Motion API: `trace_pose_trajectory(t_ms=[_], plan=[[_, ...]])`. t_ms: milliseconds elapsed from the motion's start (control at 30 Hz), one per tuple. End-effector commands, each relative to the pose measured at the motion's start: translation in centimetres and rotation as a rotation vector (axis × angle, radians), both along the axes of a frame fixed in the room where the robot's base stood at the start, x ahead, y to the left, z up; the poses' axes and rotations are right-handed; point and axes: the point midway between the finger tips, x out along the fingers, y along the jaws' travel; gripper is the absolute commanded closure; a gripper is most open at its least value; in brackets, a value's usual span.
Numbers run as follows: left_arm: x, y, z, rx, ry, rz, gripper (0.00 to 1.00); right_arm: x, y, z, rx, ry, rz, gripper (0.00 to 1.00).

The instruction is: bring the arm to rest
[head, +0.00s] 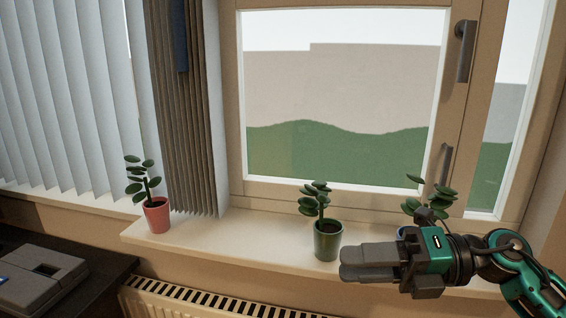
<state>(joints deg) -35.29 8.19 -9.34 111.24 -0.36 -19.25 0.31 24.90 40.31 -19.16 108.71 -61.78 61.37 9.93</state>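My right arm comes in from the right edge, with teal and black links. Its grey gripper (352,262) points left, in front of the window sill (268,238). The two fingers lie close against each other with no gap showing, and nothing is seen between them. The fingertips are just right of and below a green pot (327,243) with a plant; whether they touch it cannot be told, but they look in front of it. My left gripper is not in view.
A plant in a red pot (157,216) stands at the sill's left. Another plant (432,203) is partly hidden behind my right gripper. A radiator (190,300) is below the sill. A grey device (42,276) sits on a dark table at left. Window handles (465,50) are above.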

Motion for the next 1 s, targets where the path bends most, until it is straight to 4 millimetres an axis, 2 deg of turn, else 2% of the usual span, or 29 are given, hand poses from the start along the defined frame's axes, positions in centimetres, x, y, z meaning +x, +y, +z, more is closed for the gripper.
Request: trace_pose_trajectory(t_ms=[33, 100, 167, 233, 267, 367, 400, 467, 500, 600, 700, 833, 900, 1000], plan=[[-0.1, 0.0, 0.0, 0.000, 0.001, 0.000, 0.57, -0.1, 0.8, -0.5, 0.148, 0.089, -0.044, 0.64], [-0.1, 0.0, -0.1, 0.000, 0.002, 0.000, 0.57, 0.5, 1.0, -0.8, 0.338, 0.211, -0.131, 0.64], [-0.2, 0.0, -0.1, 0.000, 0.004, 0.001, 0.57, 1.1, 0.6, -1.7, 0.487, 0.328, -0.223, 0.64], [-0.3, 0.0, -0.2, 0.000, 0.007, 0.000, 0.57, 2.0, -0.4, -3.6, 0.646, 0.479, -0.350, 0.64], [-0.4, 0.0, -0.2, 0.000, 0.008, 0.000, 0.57, 2.3, -0.9, -4.7, 0.707, 0.547, -0.410, 0.64], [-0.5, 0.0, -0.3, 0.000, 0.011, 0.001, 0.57, 2.7, -3.1, -9.8, 0.885, 0.791, -0.627, 0.64], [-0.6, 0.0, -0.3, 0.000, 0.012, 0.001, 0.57, 2.5, -4.0, -12.3, 0.941, 0.895, -0.721, 0.64], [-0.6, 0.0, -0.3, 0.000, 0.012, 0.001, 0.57, 1.4, -5.2, -16.6, 1.013, 1.058, -0.870, 0.64], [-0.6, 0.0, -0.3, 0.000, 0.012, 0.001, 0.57, 0.4, -5.9, -19.4, 1.047, 1.161, -0.962, 0.64], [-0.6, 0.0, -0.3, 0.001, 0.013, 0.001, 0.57, -2.9, -6.9, -25.6, 1.097, 1.393, -1.164, 0.64], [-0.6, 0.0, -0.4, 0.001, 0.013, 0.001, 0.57, -6.5, -7.1, -30.1, 1.111, 1.578, -1.317, 0.64], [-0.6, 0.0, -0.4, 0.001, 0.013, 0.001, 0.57, -10.0, -7.0, -33.5, 1.107, 1.734, -1.439, 0.64], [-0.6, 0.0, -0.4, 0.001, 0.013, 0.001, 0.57, -11.0, -6.9, -34.4, 1.104, 1.778, -1.472, 0.64], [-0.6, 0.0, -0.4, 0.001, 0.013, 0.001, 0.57, -11.5, -6.8, -34.8, 1.102, 1.797, -1.485, 0.64]])
